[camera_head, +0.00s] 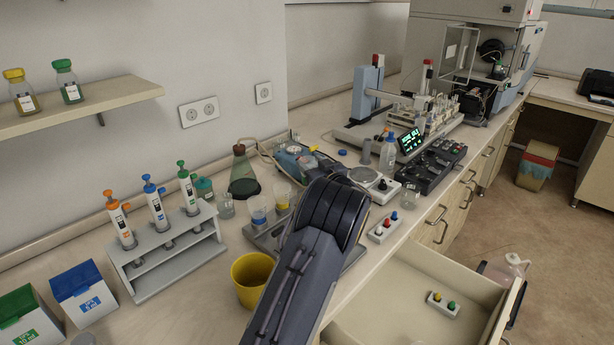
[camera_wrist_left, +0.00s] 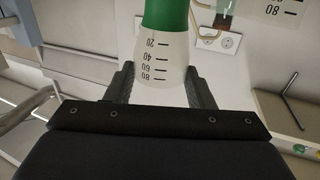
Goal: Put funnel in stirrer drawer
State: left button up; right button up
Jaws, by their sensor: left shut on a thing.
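My left gripper (camera_wrist_left: 162,92) shows from behind in the wrist view, shut on a translucent graduated vessel (camera_wrist_left: 163,62) with a green part at its far end. Its marks, 20 to 80, appear upside down, and its near end lies between the fingers. I cannot tell from this view whether it is the funnel. In the head view my dark left arm covers the fingers and the held vessel. An open drawer (camera_head: 392,298) is at the lower right, below the worktop. No other funnel can be made out. My right gripper is not in view.
A small box with green and yellow knobs (camera_head: 443,304) lies in the drawer. A yellow cup (camera_head: 252,282) and a grey pipette rack (camera_head: 170,258) stand left of my arm. A box with coloured knobs (camera_head: 384,227) sits near the worktop edge. Most of the drawer floor is bare.

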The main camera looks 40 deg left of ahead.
pick_arm(q)
jog(key=a+f, duration=0.1)
jog(key=w+a+f, duration=0.1)
jog(key=f, duration=0.1)
jog(key=shift+w+a+f, duration=0.1)
jog(key=shift+a+f, duration=0.15)
jog(key=shift+a, duration=0.15)
notch_tip(320, 180, down, 2)
jog(key=shift+f+p, duration=0.25)
jog(key=shift+p, duration=0.15)
jog(key=shift+f, duration=0.2)
jog(key=o, duration=1.2)
jog(key=shift+o, duration=0.2)
